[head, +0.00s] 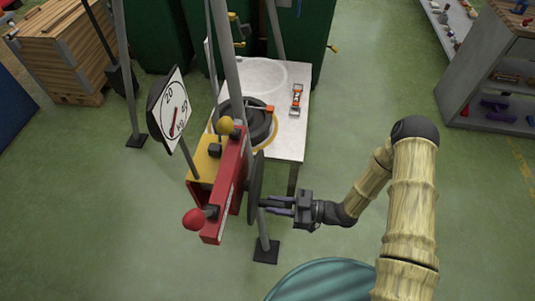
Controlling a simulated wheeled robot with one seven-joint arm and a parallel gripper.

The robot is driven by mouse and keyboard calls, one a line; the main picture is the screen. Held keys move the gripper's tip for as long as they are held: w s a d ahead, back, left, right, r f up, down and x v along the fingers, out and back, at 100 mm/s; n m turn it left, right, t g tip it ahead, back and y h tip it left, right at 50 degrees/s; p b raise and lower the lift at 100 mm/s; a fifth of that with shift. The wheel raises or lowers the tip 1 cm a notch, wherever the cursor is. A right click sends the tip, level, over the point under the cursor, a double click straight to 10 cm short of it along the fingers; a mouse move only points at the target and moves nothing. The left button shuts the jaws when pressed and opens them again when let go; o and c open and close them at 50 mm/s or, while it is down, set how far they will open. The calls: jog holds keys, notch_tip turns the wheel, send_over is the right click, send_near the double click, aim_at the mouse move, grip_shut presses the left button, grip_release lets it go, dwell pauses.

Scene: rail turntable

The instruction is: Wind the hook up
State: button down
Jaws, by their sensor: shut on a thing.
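A red and yellow winch box (230,185) is fixed on the grey frame. A dark disc-shaped wheel (256,180), seen nearly edge-on, sits on its right side. My gripper (267,206) comes in from the right, with its fingers pointing left at the lower part of the wheel. The fingers are shut on what looks like the wheel's handle, which they mostly hide. A red ball knob (194,219) and a yellow ball knob (226,125) stick out of the box. I cannot make out the hook.
A dial (173,112) hangs left of the box. Behind stands a white table (293,135) with a black ring (262,122) and a small orange-and-white item (296,98). Grey frame legs stand around. A shelf (490,85) is at the right. The floor between is clear.

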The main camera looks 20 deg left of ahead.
jog(key=shift+s+d+f, duration=0.1)
jog(key=shift+s, duration=0.05)
jog(key=m, duration=0.1)
jog(key=s+m+p, duration=0.1)
jog(key=s+m, duration=0.1)
jog(key=shift+s+d+r+m, duration=0.25)
jog(key=shift+r+m, duration=0.05)
jog(key=c, duration=1)
grip_release()
jog(key=shift+w, duration=0.1)
jog(key=v, duration=0.8)
